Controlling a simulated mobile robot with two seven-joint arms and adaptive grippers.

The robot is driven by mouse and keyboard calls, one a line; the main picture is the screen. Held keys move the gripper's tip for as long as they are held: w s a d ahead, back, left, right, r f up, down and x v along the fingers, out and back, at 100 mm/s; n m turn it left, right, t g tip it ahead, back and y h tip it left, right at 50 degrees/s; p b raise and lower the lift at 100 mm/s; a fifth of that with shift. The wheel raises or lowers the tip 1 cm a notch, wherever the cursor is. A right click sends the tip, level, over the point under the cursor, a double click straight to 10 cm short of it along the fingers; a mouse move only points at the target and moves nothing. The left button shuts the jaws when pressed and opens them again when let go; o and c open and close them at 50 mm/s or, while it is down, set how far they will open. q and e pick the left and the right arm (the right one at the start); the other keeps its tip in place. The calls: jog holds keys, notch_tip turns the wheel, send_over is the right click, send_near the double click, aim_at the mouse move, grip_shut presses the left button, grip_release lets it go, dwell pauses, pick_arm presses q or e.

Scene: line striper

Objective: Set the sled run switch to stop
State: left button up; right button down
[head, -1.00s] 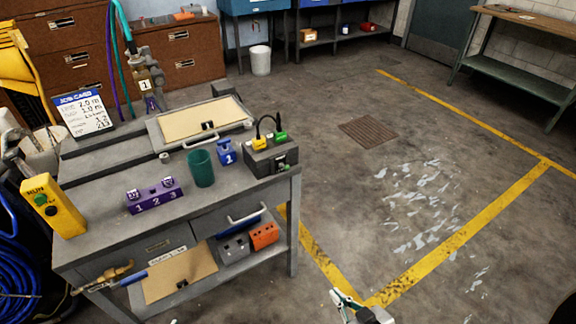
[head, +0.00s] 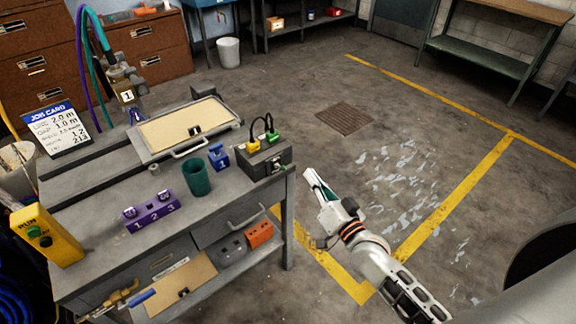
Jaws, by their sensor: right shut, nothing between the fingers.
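A yellow control box (head: 48,236) marked RUN stands at the left end of the grey workbench (head: 90,195). Its face has a green round part (head: 34,232) and a dark part below it; the switch position is too small to tell. My right gripper (head: 312,180) is shut and empty over the floor, just right of the bench. It is apart from the yellow box, with most of the bench between them. My left gripper is not in view.
On the bench are a purple numbered block (head: 152,213), a green cup (head: 199,177), a blue block (head: 218,156), a dark box with yellow and green plugs (head: 264,158), a tan-topped tray (head: 185,124) and a job card (head: 57,128).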

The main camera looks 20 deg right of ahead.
send_over(280, 167)
jog(key=s+d, duration=0.2)
jog(key=d, duration=0.2)
jog(key=shift+s+a+f, duration=0.25)
jog(key=shift+a+f, duration=0.2)
jog(key=shift+f, duration=0.2)
jog(key=shift+s+a+f, duration=0.2)
jog(key=shift+a+f, duration=0.2)
jog(key=shift+f, duration=0.2)
